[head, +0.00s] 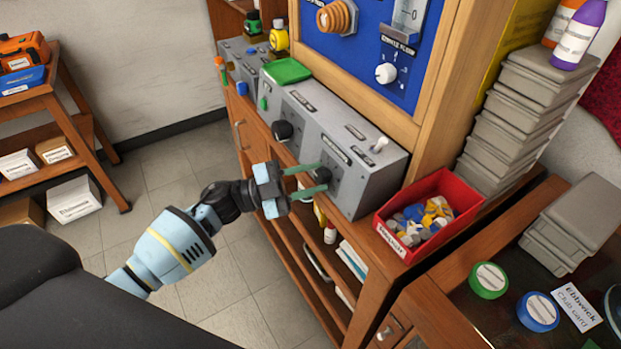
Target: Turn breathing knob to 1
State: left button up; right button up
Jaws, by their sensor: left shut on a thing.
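A grey control box (375,185) on the wooden bench carries two black knobs on its front face. My left gripper (322,178) reaches in from the left, its two green fingers closed around the right-hand black knob (324,174). The fingers partly hide this knob, and its setting cannot be read. The other black knob (283,131) is free, up and left of the gripper. The labels are too small to read, so I cannot tell which knob is marked breathing. My right gripper is not in view.
A white toggle (380,144) stands on top of the box. A red bin of small parts (393,238) is close on its right. A blue panel with a white knob (386,73) rises behind. Open floor lies left of the bench.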

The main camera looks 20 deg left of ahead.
pick_arm(q)
jog(key=shift+m+g, duration=0.4)
jog(key=shift+m, duration=0.2)
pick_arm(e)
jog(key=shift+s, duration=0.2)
pick_arm(q)
jog(key=o, duration=1)
jog(key=shift+s+a+f, duration=0.2)
jog(key=shift+a, duration=0.3)
jog(key=b+v, duration=0.1)
jog(key=v, duration=0.5)
jog(key=shift+s+a, duration=0.15)
jog(key=shift+a, duration=0.25)
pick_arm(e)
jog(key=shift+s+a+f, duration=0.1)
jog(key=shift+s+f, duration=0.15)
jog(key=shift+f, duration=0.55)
